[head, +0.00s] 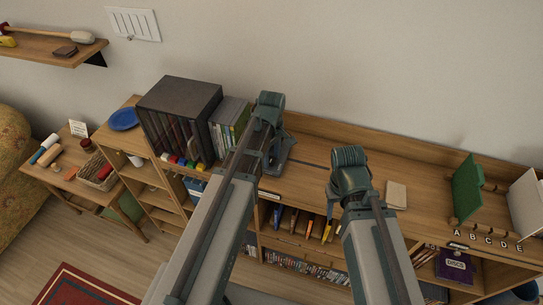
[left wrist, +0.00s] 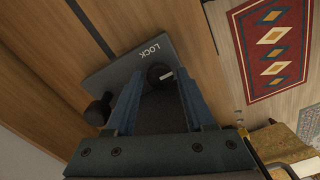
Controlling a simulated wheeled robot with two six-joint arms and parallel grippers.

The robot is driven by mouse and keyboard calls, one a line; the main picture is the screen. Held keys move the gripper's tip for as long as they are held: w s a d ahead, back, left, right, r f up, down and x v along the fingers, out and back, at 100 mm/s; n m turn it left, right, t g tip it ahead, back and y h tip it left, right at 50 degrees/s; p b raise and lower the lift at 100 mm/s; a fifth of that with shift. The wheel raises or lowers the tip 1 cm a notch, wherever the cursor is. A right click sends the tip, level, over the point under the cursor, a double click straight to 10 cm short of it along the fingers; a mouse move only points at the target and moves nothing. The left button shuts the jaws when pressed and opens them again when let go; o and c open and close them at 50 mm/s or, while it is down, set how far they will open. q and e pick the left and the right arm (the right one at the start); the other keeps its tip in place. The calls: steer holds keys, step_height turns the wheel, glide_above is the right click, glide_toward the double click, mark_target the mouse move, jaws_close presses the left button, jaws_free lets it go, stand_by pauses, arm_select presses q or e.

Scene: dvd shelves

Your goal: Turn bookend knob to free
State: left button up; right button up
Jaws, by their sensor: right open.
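The bookend (left wrist: 120,78) is a dark grey plate with the word LOCK in white. Its round dark knob (left wrist: 157,70) carries a white pointer mark that points to the right in the left wrist view, not at the word. No FREE label shows. My left gripper (left wrist: 161,76) is open, with its two blue-grey fingertips on either side of the knob; contact cannot be made out. In the head view the bookend (head: 283,160) stands on the shelf top, partly behind my left gripper (head: 275,125). My right gripper (head: 348,178) is over the shelf top further right, its fingertips hard to see.
Grey and green cases (head: 229,121) and a dark boxed set (head: 180,105) stand left of the bookend. A pale card (head: 396,195) lies right of my right gripper. A green divider (head: 467,188) stands further right. The shelf top between is mostly clear.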

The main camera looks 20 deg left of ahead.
mark_target(271, 159)
arm_select(q)
steer(key=shift+o, duration=1)
step_height(271, 159, up, 14)
steer(key=p, duration=1.4)
steer(key=shift+f, duration=0.1)
steer(key=s+d+f+m+y+b, duration=0.1)
steer(key=s+d+f+m+b, duration=1.1)
steer(key=s+f+m+b, duration=0.2)
steer(key=f+m+b, duration=0.1)
steer(key=m, duration=0.1)
steer(key=shift+s+f+m+b, duration=0.25)
steer(key=shift+m+b, duration=0.15)
